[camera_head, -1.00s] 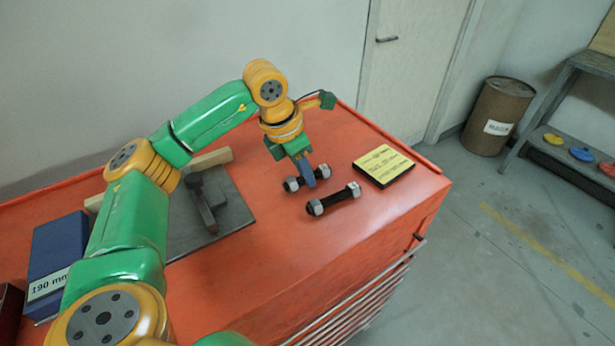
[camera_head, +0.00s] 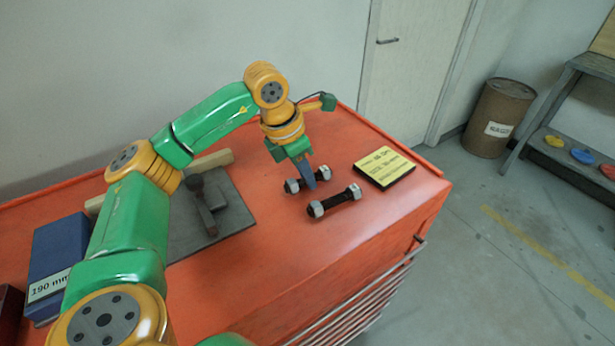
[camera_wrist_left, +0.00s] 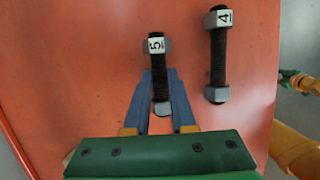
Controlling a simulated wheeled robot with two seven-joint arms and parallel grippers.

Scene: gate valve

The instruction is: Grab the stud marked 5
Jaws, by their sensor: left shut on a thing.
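The stud marked 5 (camera_wrist_left: 157,62) is a dark threaded rod with grey nuts at its ends and a white label. It lies on the orange cabinet top, and it also shows in the head view (camera_head: 292,186). My left gripper (camera_head: 310,184) points down at it, and in the left wrist view its blue fingers (camera_wrist_left: 159,78) are closed around the stud's rod, one on each side. The stud marked 4 (camera_wrist_left: 218,55) lies beside it, apart from the fingers, and shows in the head view too (camera_head: 336,201).
A yellow-topped black block (camera_head: 384,167) lies right of the studs. The orange cabinet top (camera_head: 300,255) is clear in front of the studs.

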